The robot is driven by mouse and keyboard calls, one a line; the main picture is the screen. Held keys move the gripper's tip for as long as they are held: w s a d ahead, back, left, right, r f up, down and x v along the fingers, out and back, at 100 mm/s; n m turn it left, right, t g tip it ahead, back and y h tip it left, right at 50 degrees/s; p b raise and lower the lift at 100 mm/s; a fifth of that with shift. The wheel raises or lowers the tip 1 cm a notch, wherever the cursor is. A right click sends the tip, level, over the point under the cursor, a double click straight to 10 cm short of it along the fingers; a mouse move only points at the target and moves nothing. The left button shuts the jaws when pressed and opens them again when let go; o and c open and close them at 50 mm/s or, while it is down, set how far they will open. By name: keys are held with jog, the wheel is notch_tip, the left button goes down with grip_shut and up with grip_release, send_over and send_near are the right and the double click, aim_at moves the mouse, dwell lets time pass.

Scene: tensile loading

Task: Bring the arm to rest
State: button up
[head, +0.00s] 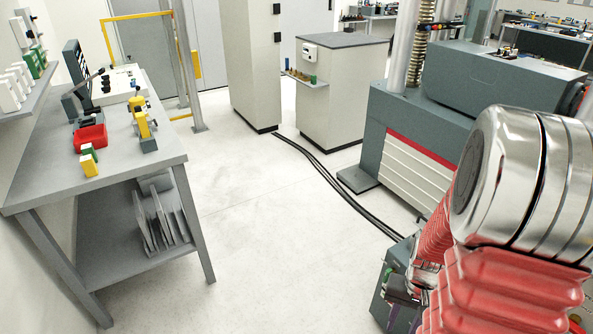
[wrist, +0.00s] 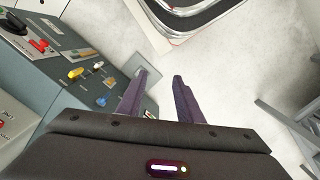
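My arm, with silver joints and red ribbed sleeves, fills the lower right of the head view. It is bent downward, and its lower end is partly hidden by its own links. My gripper (wrist: 160,76) shows in the wrist view with two dark purple fingers spread apart. Nothing is between them, and pale floor shows beyond. Purple parts of the gripper (head: 398,308) also show at the bottom of the head view, beside the grey testing machine.
The testing machine (head: 408,130) stands close behind my arm. A grey panel (wrist: 62,75) with coloured pieces lies left of the fingers in the wrist view. A workbench (head: 112,165) stands at left, cabinets (head: 340,95) behind. Black cables (head: 335,180) cross the otherwise clear floor.

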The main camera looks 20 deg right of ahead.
jog(key=w+a+r+n+t, duration=0.1)
jog(key=a+r+n+t, duration=0.2)
jog(key=a+r, duration=0.8)
jog(key=w+a+r+n+t, duration=0.2)
jog(key=a+r+n, duration=0.3)
jog(key=a+r, duration=0.6)
notch_tip(320, 180, up, 5)
jog(key=shift+w+a+f+t+h, duration=0.15)
jog(key=shift+a+t+h, duration=0.15)
jog(key=shift+t, duration=0.4)
jog(key=shift+d, duration=0.1)
